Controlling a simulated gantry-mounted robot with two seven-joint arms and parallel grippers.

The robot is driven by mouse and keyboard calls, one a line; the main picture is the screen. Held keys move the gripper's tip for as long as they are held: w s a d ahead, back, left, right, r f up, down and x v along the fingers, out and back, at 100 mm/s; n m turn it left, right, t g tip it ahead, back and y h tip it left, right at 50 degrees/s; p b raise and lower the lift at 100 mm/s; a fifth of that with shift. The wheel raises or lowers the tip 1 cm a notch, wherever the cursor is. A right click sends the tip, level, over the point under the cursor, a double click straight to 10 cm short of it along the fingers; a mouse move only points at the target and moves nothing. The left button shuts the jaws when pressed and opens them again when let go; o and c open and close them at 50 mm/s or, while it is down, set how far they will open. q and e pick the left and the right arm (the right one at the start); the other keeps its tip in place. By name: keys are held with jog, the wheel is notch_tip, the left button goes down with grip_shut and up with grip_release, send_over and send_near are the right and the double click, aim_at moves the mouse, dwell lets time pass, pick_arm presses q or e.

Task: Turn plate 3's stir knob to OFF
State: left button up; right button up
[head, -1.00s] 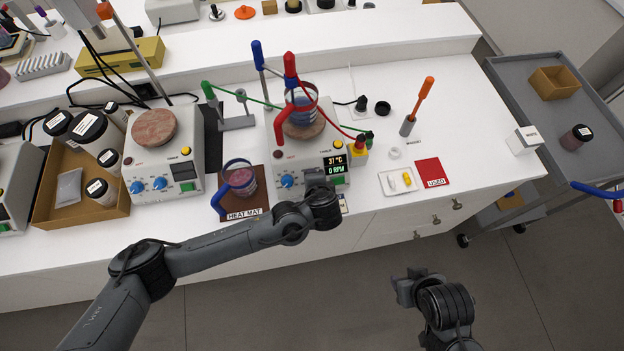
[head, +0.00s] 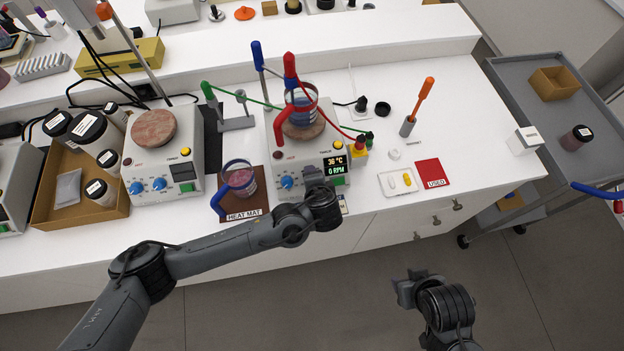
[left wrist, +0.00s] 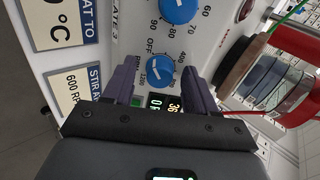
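My left gripper (left wrist: 157,78) is open, one finger on each side of the stir knob, with gaps visible. In the head view my left gripper (head: 314,182) hides that knob. My right gripper (head: 408,284) is empty over the floor; its finger gap is unclear.
The heat knob (left wrist: 178,9) sits beside the stir knob; it shows in the head view too (head: 287,182). A cup (head: 240,177) stands on the heat mat to the left. A red cable crosses plate 3's right side. A small white tray (head: 398,181) lies to the right.

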pick_arm(q)
jog(key=v, duration=1.1)
jog(key=shift+a+f, duration=0.1)
dwell(0.4)
